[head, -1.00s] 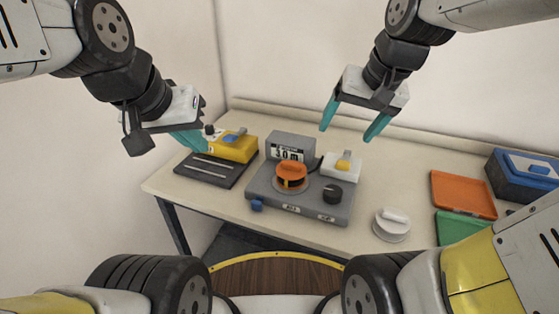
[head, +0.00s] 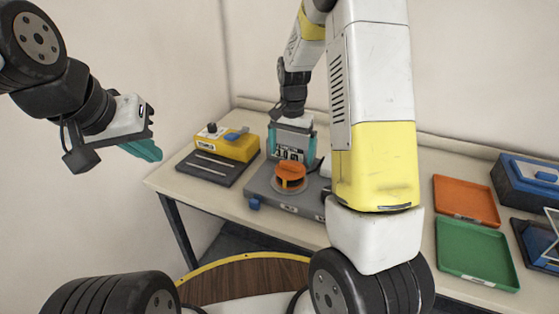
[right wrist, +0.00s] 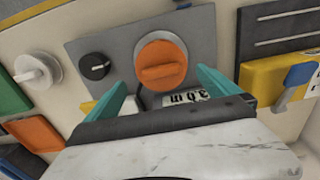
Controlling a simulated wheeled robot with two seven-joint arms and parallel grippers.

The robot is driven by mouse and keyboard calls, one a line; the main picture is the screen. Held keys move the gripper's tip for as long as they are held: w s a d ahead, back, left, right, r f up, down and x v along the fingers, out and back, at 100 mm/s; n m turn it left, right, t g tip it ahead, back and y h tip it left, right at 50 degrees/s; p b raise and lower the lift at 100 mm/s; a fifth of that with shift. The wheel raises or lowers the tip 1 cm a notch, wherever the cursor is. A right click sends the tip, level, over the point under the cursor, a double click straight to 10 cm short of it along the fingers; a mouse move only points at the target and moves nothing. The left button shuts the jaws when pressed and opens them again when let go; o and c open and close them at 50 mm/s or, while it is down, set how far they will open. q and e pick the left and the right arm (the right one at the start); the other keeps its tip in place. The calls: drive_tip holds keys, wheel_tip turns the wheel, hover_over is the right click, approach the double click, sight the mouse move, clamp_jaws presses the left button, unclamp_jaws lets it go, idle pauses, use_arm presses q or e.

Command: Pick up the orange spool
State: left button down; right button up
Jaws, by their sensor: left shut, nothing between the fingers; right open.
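The orange spool (head: 290,176) sits on the grey machine (head: 262,182), in front of its upright display. It also shows in the right wrist view (right wrist: 161,62), centred beyond my fingers. My right gripper (head: 292,160) is open, with its teal fingers pointing down on either side of the display (head: 290,150), behind the spool in the head view. In the right wrist view the right gripper's fingers (right wrist: 168,84) are apart, with nothing between the tips. My left gripper (head: 148,150) is shut and empty, held off the table at the left.
A yellow device (head: 229,145) with a blue lever and a dark slotted plate (head: 210,168) are left of the machine. An orange tray (head: 466,200), a green tray (head: 476,252) and a blue box (head: 527,178) are on the right. My right arm hides the table's middle.

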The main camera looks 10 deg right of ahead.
sight(290, 163)
wheel_tip(290, 163, down, 5)
drive_tip(key=shift+w+f, duration=0.15)
drive_tip(key=shift+f, duration=0.05)
drive_tip(key=shift+c, duration=0.2)
drive_tip(key=shift+r, duration=0.1)
drive_tip(key=c, duration=1.3)
